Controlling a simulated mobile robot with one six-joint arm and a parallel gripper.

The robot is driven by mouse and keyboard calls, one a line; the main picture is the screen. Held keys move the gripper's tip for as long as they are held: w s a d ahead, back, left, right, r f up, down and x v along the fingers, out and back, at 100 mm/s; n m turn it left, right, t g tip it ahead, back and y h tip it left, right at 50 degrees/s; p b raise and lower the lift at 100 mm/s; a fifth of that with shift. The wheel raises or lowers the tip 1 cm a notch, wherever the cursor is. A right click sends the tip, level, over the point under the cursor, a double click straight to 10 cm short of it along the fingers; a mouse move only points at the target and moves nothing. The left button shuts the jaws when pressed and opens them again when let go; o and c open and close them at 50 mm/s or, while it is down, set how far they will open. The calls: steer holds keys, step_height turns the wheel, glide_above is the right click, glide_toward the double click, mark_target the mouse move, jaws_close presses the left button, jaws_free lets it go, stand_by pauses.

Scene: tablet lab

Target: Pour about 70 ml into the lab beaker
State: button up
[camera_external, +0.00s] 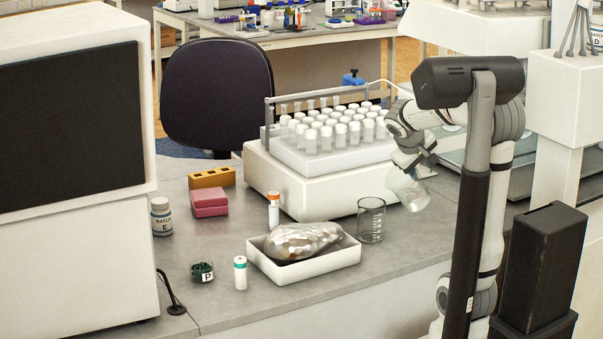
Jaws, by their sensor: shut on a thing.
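The lab beaker (371,220) is a clear glass cylinder with dark graduation marks. It stands upright on the grey bench, right of a white tray, and I see no liquid in it. My gripper (408,168) is shut on a clear glass vessel (410,191), above and to the right of the beaker. The vessel is tilted and apart from the beaker. Its exact shape and how much liquid it holds are too small to tell. My arm hides part of the bench on the right.
A white tray (335,261) with a shiny wrapped lump stands left of the beaker. A white rack machine (290,188) with several capped tubes is behind it. Capped vials, a labelled bottle (161,217), a small dark pot (202,272) and pink and yellow blocks are further left.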

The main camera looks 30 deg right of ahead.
steer(key=shift+w+a+r+h+b, duration=0.15)
steer(key=shift+a+r+h+b, duration=0.55)
steer(key=shift+a, duration=0.1)
steer(key=shift+a+r+n+h+b, duration=0.2)
steer(key=shift+a+n+h+b, duration=0.35)
steer(key=shift+h, duration=0.55)
steer(key=shift+w+a+r+n+h, duration=0.1)
steer(key=shift+a+r+n+h, duration=0.05)
steer(key=shift+a+r+h, duration=0.55)
steer(key=shift+w+a+r+n+h, duration=0.1)
steer(key=shift+a+r+h, duration=0.4)
steer(key=shift+h, duration=0.4)
stand_by(0.6)
steer(key=shift+a+h, duration=0.3)
steer(key=shift+a, duration=0.15)
steer(key=d+y, duration=0.1)
steer(key=d+f+y+p, duration=0.1)
steer(key=y, duration=0.1)
steer(key=d+m+y, duration=0.1)
steer(key=d+y, duration=0.1)
steer(key=shift+s+f, duration=0.2)
steer(key=shift+f, duration=0.15)
steer(key=shift+d+f+y+p, duration=0.15)
steer(key=shift+f+y+p, duration=0.15)
steer(key=shift+f+y, duration=0.15)
stand_by(1.5)
